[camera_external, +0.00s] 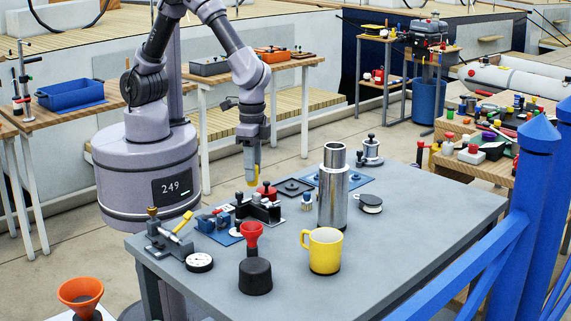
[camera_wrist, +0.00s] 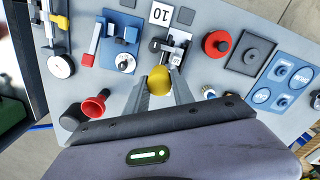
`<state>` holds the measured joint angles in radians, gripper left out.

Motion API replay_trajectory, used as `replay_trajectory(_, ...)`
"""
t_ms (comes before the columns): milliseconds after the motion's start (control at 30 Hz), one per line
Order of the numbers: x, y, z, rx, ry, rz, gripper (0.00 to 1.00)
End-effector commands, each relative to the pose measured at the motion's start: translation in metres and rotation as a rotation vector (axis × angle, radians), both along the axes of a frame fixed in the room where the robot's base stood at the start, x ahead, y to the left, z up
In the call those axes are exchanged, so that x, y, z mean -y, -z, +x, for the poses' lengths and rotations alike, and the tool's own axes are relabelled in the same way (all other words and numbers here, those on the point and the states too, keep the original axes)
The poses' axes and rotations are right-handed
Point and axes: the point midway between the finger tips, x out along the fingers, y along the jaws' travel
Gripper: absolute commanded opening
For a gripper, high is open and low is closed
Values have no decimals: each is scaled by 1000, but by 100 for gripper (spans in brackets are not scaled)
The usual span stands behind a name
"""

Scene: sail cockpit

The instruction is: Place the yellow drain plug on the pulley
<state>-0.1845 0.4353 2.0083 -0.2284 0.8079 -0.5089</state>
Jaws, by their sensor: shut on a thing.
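My gripper (camera_external: 253,176) is shut on the yellow drain plug (camera_wrist: 159,80), holding it above the grey table near its far left side. The plug also shows as a small yellow tip below the fingers in the outside view (camera_external: 254,182). In the wrist view my fingertips (camera_wrist: 160,88) close on the plug from both sides, above a small clamp-like fixture. I cannot tell for sure which thing is the pulley. A round black piece with a pale top (camera_external: 370,203) lies right of the steel cylinder, and a white-faced disc (camera_external: 199,262) lies at the front left.
A tall steel cylinder (camera_external: 333,195), yellow mug (camera_external: 322,252), red funnel (camera_external: 251,236) and black cylinder (camera_external: 256,277) stand on the grey table (camera_external: 420,220). A red knob (camera_wrist: 216,44) and black plate (camera_wrist: 250,53) lie close to my gripper. The table's right part is clear.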

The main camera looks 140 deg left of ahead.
Motion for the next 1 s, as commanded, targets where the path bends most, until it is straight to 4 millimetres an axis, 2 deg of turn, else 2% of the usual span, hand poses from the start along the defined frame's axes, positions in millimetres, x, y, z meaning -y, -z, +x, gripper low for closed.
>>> replay_trajectory(33,-21,-2,5,0,-160,0,0)
replay_trajectory(133,-64,1,13,4,-518,1,0)
replay_trajectory(300,-135,9,15,12,-1076,-1,0)
replay_trajectory(433,-172,15,11,18,-1378,-3,0)
replay_trajectory(533,-188,18,9,20,-1505,-4,0)
replay_trajectory(633,-200,22,20,23,-1551,-6,0)
replay_trajectory(1000,-260,36,121,20,-1546,-6,0)
